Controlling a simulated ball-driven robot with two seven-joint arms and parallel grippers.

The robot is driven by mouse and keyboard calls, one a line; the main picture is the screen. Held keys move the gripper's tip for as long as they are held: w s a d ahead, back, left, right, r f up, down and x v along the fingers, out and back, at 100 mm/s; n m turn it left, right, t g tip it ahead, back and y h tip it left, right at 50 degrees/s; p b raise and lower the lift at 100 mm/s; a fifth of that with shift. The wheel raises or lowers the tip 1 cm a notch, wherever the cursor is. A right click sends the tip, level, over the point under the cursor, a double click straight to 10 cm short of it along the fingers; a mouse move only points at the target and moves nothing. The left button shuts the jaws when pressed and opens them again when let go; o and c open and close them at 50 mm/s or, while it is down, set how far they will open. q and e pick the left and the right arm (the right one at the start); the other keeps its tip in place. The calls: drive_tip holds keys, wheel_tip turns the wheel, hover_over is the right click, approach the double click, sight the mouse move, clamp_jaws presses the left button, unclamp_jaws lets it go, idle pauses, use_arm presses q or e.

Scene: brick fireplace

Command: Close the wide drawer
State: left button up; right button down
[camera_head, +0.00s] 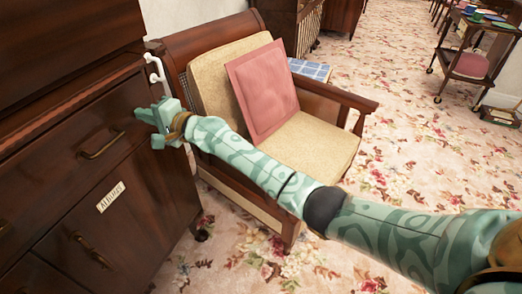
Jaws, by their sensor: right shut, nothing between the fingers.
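The wide drawer (62,165) is in the dark wooden cabinet at the left, with a curved brass handle (103,146) on its front. A strip of its top edge shows below the upper cabinet body; I cannot tell how far it stands out. My right gripper (150,127) is shut and empty at the drawer front's right end, to the right of the handle. I cannot tell whether it touches the wood. My right arm reaches in from the lower right. My left gripper is out of view.
Below is another front with a paper label (110,196) and a brass handle (92,251). An armchair (314,143) with a pink cushion (262,90) stands close right of the cabinet, behind my arm. A trolley (470,62) is at the far right. Flowered carpet lies open between.

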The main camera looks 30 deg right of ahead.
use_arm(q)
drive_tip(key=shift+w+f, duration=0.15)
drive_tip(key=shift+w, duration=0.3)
use_arm(e)
drive_tip(key=shift+w+a+r, duration=0.3)
drive_tip(key=shift+w+r, duration=0.05)
drive_tip(key=shift+w, duration=0.1)
